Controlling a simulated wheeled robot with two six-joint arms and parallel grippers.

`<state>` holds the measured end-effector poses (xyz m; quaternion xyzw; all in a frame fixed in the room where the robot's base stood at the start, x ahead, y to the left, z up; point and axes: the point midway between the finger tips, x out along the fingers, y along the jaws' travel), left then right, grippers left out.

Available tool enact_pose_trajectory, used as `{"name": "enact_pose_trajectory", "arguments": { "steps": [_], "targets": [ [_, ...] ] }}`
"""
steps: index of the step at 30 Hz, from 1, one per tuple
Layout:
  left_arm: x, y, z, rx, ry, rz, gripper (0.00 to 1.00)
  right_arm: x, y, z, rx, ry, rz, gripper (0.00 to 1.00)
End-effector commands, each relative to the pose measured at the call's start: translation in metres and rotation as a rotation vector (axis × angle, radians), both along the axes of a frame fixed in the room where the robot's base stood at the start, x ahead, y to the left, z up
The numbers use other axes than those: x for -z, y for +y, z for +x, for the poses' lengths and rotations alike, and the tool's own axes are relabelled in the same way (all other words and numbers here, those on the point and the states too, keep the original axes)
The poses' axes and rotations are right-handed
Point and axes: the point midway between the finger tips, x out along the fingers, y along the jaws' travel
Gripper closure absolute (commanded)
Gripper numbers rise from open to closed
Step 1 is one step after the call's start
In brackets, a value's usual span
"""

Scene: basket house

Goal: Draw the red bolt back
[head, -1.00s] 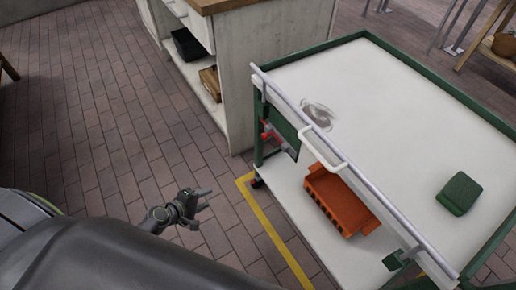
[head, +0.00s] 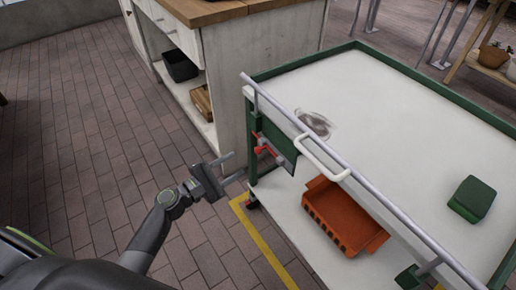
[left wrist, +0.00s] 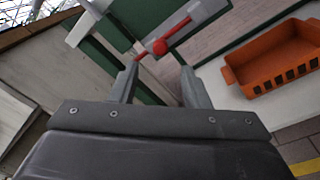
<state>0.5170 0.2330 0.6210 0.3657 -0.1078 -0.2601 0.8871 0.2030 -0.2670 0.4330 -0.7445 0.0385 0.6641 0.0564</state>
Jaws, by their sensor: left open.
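The red bolt (head: 266,147) is on a dark green plate (head: 280,140) at the near left corner of the green trolley. In the left wrist view the red bolt (left wrist: 158,47) has a round red knob and a thin red rod through grey brackets. My left gripper (head: 231,167) is open and empty, just left of and below the bolt, its fingers pointing toward it. In the left wrist view its fingertips (left wrist: 158,68) lie either side of and below the red knob; I see no contact. My right gripper is not in view.
The trolley (head: 400,90) has a pale top, a grey rail and a white handle (head: 318,158). An orange crate (head: 345,218) sits on its lower shelf and a green box (head: 472,198) on top. A white cabinet (head: 228,90) stands behind. Brick floor is clear at left.

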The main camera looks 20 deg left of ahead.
Motion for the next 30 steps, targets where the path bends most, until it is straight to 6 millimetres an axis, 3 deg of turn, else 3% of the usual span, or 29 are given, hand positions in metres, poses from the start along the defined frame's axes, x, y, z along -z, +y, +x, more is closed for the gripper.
{"name": "enact_pose_trajectory", "arguments": {
  "steps": [6, 13, 18, 27, 30],
  "targets": [
    [-0.002, -0.028, 0.042, 0.001, -0.001, -0.003, 0.58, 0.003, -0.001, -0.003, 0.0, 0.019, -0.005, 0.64],
    [0.0, -0.047, 0.073, 0.001, 0.0, 0.0, 0.58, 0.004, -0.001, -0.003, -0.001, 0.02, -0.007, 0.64],
    [0.0, -0.054, 0.084, 0.001, 0.001, 0.0, 0.58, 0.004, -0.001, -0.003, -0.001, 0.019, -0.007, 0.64],
    [0.001, -0.055, 0.085, 0.0, 0.001, 0.002, 0.58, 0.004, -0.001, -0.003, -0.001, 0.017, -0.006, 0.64],
    [0.001, -0.055, 0.085, 0.0, 0.001, 0.002, 0.69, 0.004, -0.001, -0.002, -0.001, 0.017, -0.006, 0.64]
  ]
}}
